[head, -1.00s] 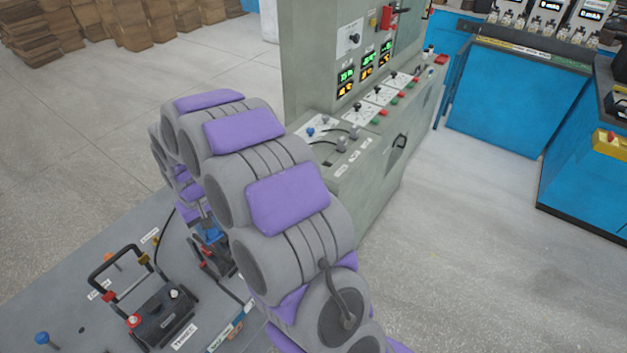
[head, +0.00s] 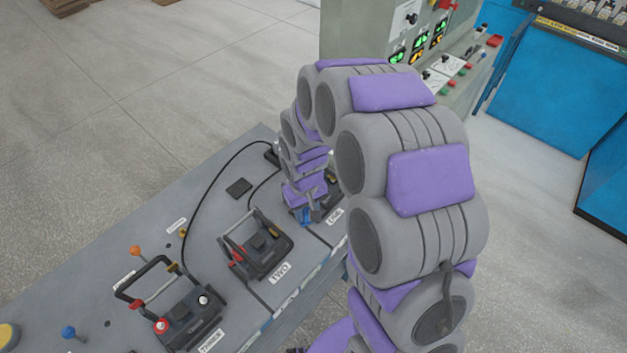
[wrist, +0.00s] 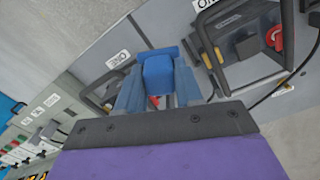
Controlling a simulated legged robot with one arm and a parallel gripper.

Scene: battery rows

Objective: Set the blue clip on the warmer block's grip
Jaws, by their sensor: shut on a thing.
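My gripper (wrist: 157,85) is shut on the blue clip (wrist: 158,72), which sits between its fingers in the wrist view. In the head view the gripper (head: 305,212) is low over the grey bench, beside the block labelled ONE (head: 330,193), mostly hidden by my arm. Block TWO (head: 260,250) and a third block (head: 185,312) stand to its left, each with a raised black handle. In the wrist view block TWO (wrist: 245,45) is right of the gripper and block ONE's dark frame (wrist: 100,92) is left. I cannot tell which block is warmer, or whether the clip touches a grip.
The bench (head: 95,255) carries black cables, an orange knob (head: 135,251) and a blue knob (head: 68,332). A grey control cabinet (head: 352,40) stands behind my arm. Blue counters (head: 550,95) are at the right.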

